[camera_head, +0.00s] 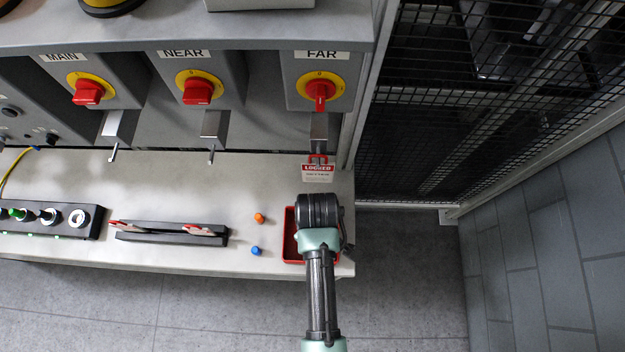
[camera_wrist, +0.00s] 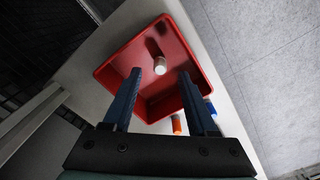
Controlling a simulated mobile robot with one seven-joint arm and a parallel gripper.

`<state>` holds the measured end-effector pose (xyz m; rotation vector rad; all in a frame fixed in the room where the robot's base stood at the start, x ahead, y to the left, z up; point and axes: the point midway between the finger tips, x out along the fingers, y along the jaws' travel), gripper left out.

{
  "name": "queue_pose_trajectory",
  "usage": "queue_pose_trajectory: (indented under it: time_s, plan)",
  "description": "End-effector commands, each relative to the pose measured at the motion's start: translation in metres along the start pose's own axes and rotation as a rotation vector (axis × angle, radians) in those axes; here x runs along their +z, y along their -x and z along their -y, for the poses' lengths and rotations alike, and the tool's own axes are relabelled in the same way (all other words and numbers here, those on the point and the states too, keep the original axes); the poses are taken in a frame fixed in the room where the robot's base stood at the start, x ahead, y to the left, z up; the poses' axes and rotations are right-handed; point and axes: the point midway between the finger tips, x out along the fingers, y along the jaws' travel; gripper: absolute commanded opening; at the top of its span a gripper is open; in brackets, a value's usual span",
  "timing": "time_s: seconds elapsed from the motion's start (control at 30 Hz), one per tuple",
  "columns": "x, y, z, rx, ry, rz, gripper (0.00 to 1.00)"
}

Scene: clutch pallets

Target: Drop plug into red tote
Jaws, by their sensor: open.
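The red tote (camera_wrist: 110,72) lies below my gripper (camera_wrist: 160,74) in the wrist view. My gripper is open, with its two dark blue fingers apart over the tote and nothing held between them. A white plug (camera_wrist: 160,66) shows within the tote's walls, ahead of the fingertips, with a dark shadow beside it. I cannot tell if it rests on the floor of the tote. In the head view my arm covers most of the red tote (camera_head: 290,222) at the right end of the bench, and the fingers and white plug are hidden.
An orange plug (camera_head: 260,218) and a blue plug (camera_head: 256,251) stand left of the tote. A black holder (camera_head: 172,234) and a plug rack (camera_head: 50,219) lie farther left. A locked tag (camera_head: 318,172) hangs under the FAR switch (camera_head: 321,88). Mesh fencing (camera_head: 420,150) stands at right.

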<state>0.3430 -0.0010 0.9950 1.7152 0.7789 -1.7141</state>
Motion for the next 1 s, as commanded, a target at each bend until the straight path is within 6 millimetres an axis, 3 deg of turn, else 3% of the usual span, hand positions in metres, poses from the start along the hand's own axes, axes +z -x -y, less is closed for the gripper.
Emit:
queue_pose_trajectory:
  time_s: [0.17, 0.6, 0.77, 1.0]
  plan:
    - [0.000, 0.020, -0.001, 0.003, -0.001, -0.003, 0.58]
    - [0.000, 0.111, 0.000, 0.002, 0.000, -0.003, 0.58]
    - [0.000, 0.125, 0.000, 0.000, -0.001, -0.001, 0.58]
    - [0.000, 0.127, 0.000, -0.001, 0.000, 0.001, 0.58]
